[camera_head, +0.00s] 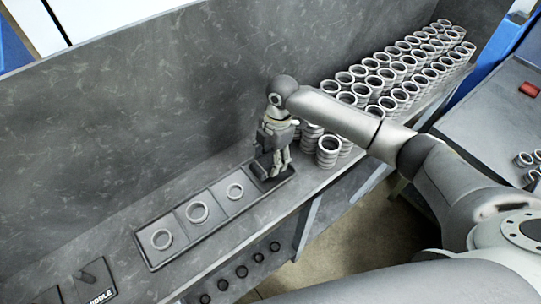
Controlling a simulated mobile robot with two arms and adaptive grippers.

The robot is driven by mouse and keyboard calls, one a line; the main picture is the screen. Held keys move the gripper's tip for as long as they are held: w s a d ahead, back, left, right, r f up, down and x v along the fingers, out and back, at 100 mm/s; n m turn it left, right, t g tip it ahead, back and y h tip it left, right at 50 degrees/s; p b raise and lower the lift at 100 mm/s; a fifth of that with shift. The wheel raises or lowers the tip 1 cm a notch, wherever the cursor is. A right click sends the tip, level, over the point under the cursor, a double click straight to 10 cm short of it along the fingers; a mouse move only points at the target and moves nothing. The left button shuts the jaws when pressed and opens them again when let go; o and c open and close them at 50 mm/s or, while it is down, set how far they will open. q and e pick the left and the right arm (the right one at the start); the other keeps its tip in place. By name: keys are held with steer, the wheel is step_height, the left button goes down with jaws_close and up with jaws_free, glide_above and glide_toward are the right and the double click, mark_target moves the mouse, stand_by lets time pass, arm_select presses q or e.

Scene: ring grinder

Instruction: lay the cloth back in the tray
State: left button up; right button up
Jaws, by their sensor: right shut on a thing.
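A long grey tray (222,221) lies on the bench, split into compartments in a row. My right gripper (273,172) points down at the tray's right end compartment. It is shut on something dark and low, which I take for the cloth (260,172). The fingers hide much of it, so its shape and whether it touches the tray floor are unclear. My left gripper is not in view.
Many stacked rings (400,75) stand on the bench right of the tray, close to my right arm. A grey wall rises behind. A dark block marked "MIDDLE" (95,284) lies at lower left. A red object (529,89) lies on the right table.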

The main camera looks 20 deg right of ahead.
steer(key=shift+f, duration=0.6)
steer(key=o, duration=1.1)
steer(key=shift+c, duration=0.2)
steer(key=shift+r, duration=0.1)
steer(key=shift+r, duration=0.3)
step_height(320, 180, up, 12)
steer(key=d+b, duration=0.1)
steer(key=b, duration=0.2)
steer(key=shift+w+d+r+b, duration=0.2)
steer(key=shift+w+d+b, duration=0.1)
steer(key=shift+w, duration=0.05)
